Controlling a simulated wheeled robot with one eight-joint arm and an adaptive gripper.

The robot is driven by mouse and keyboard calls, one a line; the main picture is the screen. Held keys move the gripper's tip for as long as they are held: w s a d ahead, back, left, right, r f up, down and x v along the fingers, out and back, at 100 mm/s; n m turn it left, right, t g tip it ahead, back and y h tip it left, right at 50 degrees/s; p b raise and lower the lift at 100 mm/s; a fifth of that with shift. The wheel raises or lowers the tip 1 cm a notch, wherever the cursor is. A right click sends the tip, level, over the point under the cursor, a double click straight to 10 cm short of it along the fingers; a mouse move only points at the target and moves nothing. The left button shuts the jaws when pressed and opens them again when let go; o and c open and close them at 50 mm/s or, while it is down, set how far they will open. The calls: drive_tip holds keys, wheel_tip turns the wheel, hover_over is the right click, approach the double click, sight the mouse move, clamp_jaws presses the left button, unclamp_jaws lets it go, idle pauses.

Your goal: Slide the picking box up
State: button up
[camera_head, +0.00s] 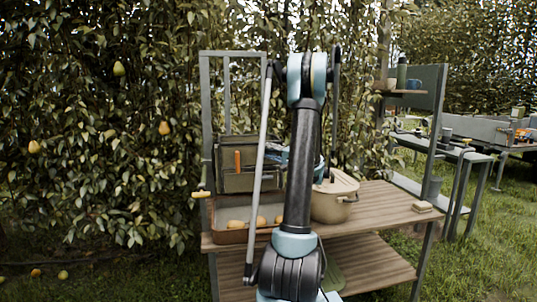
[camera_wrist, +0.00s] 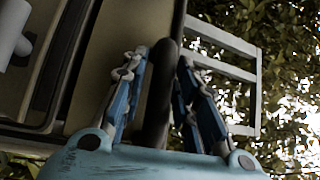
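A grey-green box (camera_head: 236,183), which I take for the picking box, hangs upright between the posts of a metal frame (camera_head: 206,110). An orange piece (camera_head: 237,160) shows on its front. My gripper is mostly hidden behind my arm in the head view, at the box's right side. In the wrist view my gripper (camera_wrist: 162,58) has its blue fingers apart, one on each side of a dark bar (camera_wrist: 158,100). A gap shows between the left finger and the bar. The bar runs beside a tan panel (camera_wrist: 112,50), seemingly part of the box.
A shallow tray (camera_head: 228,236) with pears stands on the wooden table (camera_head: 375,212) below the box. A lidded beige pot (camera_head: 333,203) stands close to the right of my arm. Pear foliage (camera_head: 90,120) fills the left. The table's right part is mostly clear.

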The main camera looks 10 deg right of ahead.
clamp_jaws()
drive_tip(key=shift+r, duration=0.1)
wheel_tip(320, 180, up, 20)
drive_tip(key=shift+r, duration=0.15)
drive_tip(key=shift+w+r, duration=0.1)
idle(0.3)
drive_tip(key=o, duration=0.6)
unclamp_jaws()
drive_tip(key=shift+c, duration=0.2)
drive_tip(key=shift+d, duration=0.1)
drive_tip(key=v, duration=1.2)
